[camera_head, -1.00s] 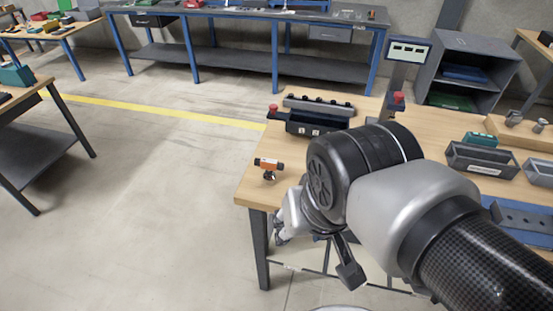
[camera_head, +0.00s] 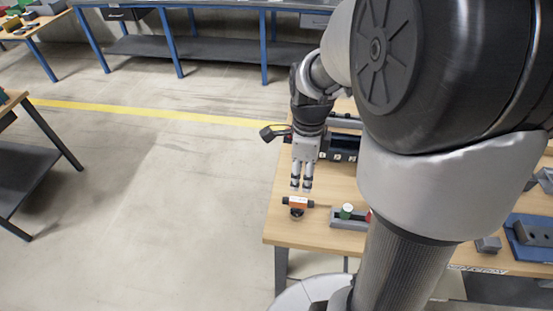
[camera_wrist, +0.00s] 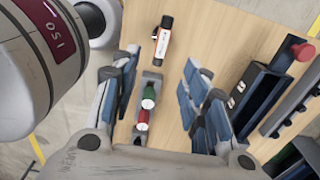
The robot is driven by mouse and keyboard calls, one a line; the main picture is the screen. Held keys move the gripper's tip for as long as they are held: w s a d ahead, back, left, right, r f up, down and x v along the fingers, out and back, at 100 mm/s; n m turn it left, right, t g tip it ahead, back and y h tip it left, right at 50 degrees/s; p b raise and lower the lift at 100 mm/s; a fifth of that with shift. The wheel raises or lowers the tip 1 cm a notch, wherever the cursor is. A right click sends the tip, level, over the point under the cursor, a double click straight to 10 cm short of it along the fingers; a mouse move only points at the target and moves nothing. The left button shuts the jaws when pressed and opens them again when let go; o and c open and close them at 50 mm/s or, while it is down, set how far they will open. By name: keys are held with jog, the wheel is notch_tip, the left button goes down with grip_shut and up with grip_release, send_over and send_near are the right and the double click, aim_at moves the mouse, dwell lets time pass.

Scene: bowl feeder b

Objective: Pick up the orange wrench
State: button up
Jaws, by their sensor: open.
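The orange wrench (camera_head: 298,202) is a short orange tool with a white middle and black ends. It lies near the table's left edge, over a small dark round part. It also shows near the top of the wrist view (camera_wrist: 163,42). The wrench appears beyond the fingertips there, and is not touched.
A grey holder (camera_head: 346,222) with a green and a red cylinder stands just right of the wrench. It also appears between the fingers in the wrist view (camera_wrist: 141,138). A dark fixture (camera_wrist: 262,98) with a red knob (camera_wrist: 303,50) stands to the right. Bare wood (camera_wrist: 215,40) surrounds the wrench.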

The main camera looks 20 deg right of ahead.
aim_at(299, 199)
jog(key=f+b, duration=0.2)
jog(key=f, duration=0.4)
jog(key=f+b, duration=0.2)
jog(key=f, duration=0.5)
jog(key=shift+w+b, duration=0.2)
jog(key=shift+b, duration=0.15)
jog(key=shift+f, duration=0.25)
jog(key=shift+c, duration=0.4)
grip_shut()
